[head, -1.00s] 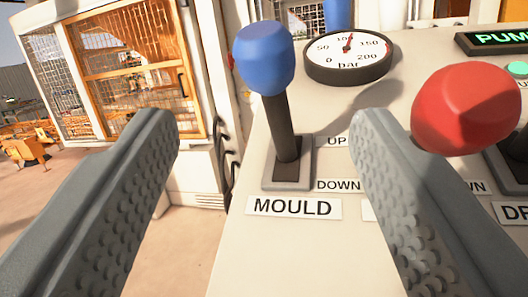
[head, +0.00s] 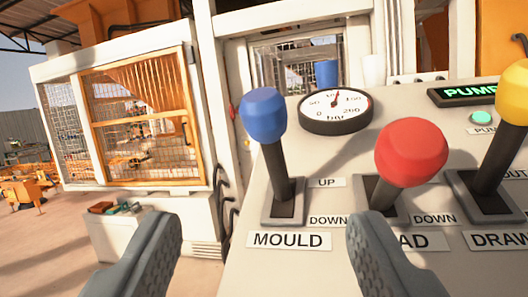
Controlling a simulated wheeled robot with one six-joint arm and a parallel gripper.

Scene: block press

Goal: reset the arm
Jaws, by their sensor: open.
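My gripper (head: 262,250) is in the lower part of the head view, its two grey textured fingers wide apart with nothing between them. Beyond it stands the control panel (head: 290,275). A blue-knobbed lever (head: 264,115) labelled MOULD stands in its slot, tilted slightly left. A red-knobbed lever (head: 411,153) is right of it, its label partly hidden by my right finger. A yellow-knobbed lever (head: 513,95) labelled DRAW is at the right edge, partly cut off. The fingers appear apart from all the levers.
A round pressure gauge (head: 335,111) and a lit PUMP display (head: 470,93) with a green button (head: 481,117) are at the panel's back. A mesh-fronted cage (head: 140,120) stands at left. Open floor lies at lower left.

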